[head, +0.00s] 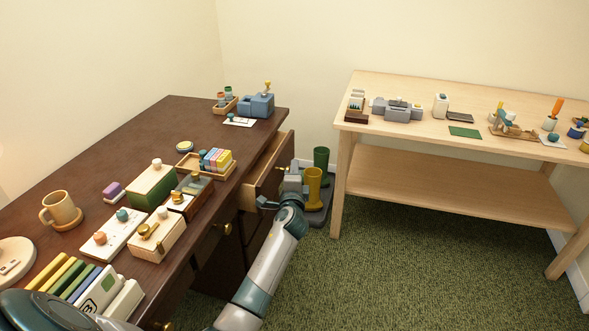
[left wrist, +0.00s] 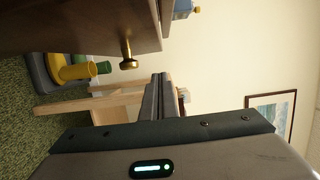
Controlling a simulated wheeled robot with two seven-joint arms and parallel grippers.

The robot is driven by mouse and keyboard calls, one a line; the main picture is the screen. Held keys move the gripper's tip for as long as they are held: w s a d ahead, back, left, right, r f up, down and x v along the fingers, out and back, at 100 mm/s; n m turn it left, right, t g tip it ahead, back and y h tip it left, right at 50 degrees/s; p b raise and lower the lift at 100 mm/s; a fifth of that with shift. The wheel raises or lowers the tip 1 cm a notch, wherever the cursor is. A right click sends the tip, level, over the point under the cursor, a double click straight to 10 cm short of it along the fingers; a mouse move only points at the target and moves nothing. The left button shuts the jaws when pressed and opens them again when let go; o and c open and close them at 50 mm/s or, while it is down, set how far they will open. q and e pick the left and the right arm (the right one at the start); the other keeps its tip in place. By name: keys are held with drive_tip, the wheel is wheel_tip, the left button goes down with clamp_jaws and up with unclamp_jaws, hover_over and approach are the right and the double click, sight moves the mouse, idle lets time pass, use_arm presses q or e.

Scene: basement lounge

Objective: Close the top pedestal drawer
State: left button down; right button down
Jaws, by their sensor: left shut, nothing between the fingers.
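The top pedestal drawer (head: 268,168) stands pulled out at the far right end of the dark wooden desk (head: 150,115). Its pale inside shows in the head view. My left gripper (head: 291,174) is shut and empty at the outer side of the drawer, close to its front; I cannot tell whether it touches. In the left wrist view a dark wooden front (left wrist: 75,28) with a brass knob (left wrist: 128,62) is at the upper left. The shut fingers (left wrist: 158,95) are beside the knob, apart from it in the picture. My right gripper is not in view.
Yellow boots (head: 313,185) and green boots (head: 321,160) stand on a grey tray beside the drawer. A pale workbench (head: 430,178) with small items is at the right. Boxes, a mug (head: 61,210) and a blue device (head: 256,105) are on the desk. Green carpet is open in front.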

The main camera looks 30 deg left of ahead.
use_arm(q)
drive_tip(key=v, duration=0.9)
drive_tip(key=shift+s+p, duration=0.3)
drive_tip(key=shift+p, duration=0.15)
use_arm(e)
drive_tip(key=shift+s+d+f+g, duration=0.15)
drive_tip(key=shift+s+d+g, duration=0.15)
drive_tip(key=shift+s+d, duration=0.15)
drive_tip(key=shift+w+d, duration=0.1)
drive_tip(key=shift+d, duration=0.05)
use_arm(q)
drive_tip(key=shift+r, duration=0.15)
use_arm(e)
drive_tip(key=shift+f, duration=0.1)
